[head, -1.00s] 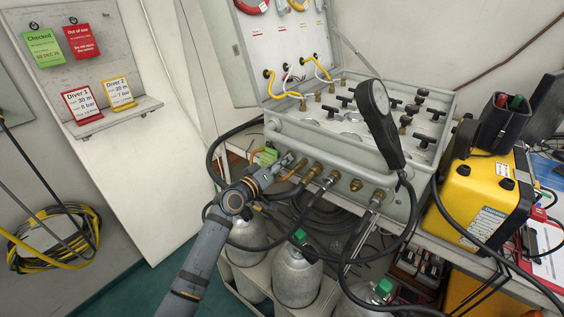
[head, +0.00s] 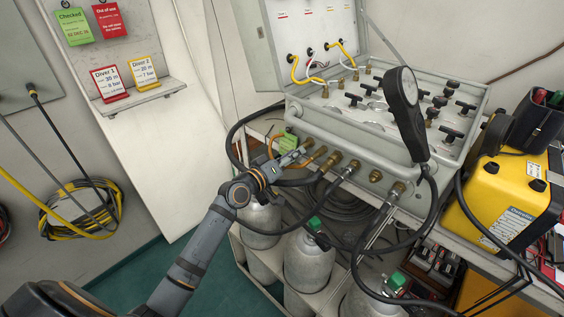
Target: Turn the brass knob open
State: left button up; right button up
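The grey air panel (head: 340,143) stands open on a bench, with a row of brass fittings (head: 331,161) along its front face. Which of these is the brass knob I cannot tell for sure. My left gripper (head: 296,155) is at the left end of this row, pointing at the panel front beside the leftmost brass parts. Its fingertips are small and partly lost against the fittings, so I cannot tell whether they touch or grip anything. A green tag (head: 286,142) hangs just behind the fingers. My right gripper is not in view.
Black hoses (head: 437,220) loop from the panel front. Grey cylinders (head: 307,262) stand below the bench. A black gauge (head: 404,105) rises before the panel's black knobs. A yellow case (head: 503,200) is at right. Tags hang on the left board (head: 150,50).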

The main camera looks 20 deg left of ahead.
pick_arm(q)
jog(key=v, duration=0.8)
jog(key=shift+r, duration=0.1)
jog(key=s+a+f+g+y+p, duration=0.15)
jog(key=a+f, duration=0.25)
jog(key=f, duration=0.4)
jog(key=s+a+f+g+y+p, duration=0.15)
jog(key=a+f, duration=0.25)
jog(key=f, duration=0.5)
jog(key=s+a+f+g+y+p, duration=0.1)
jog(key=a+f+g+y, duration=0.15)
jog(key=f, duration=0.55)
jog(key=s+a+f+m+g+y+p, duration=0.15)
jog(key=s+f+g, duration=0.25)
jog(key=s+f, duration=1.2)
jog(key=s+d+f+m+g+p, duration=0.1)
jog(key=s+f, duration=0.3)
jog(key=s, duration=0.4)
jog(key=s+d+f+m+g+p, duration=0.1)
jog(key=s+d+f+g, duration=0.2)
jog(key=s, duration=0.6)
jog(key=s+d+f+m+g+p, duration=0.1)
jog(key=s+d+f, duration=0.3)
jog(key=s, duration=0.4)
jog(key=shift+s+f+g, duration=0.2)
jog(key=shift+f+g, duration=0.1)
jog(key=shift+g, duration=0.25)
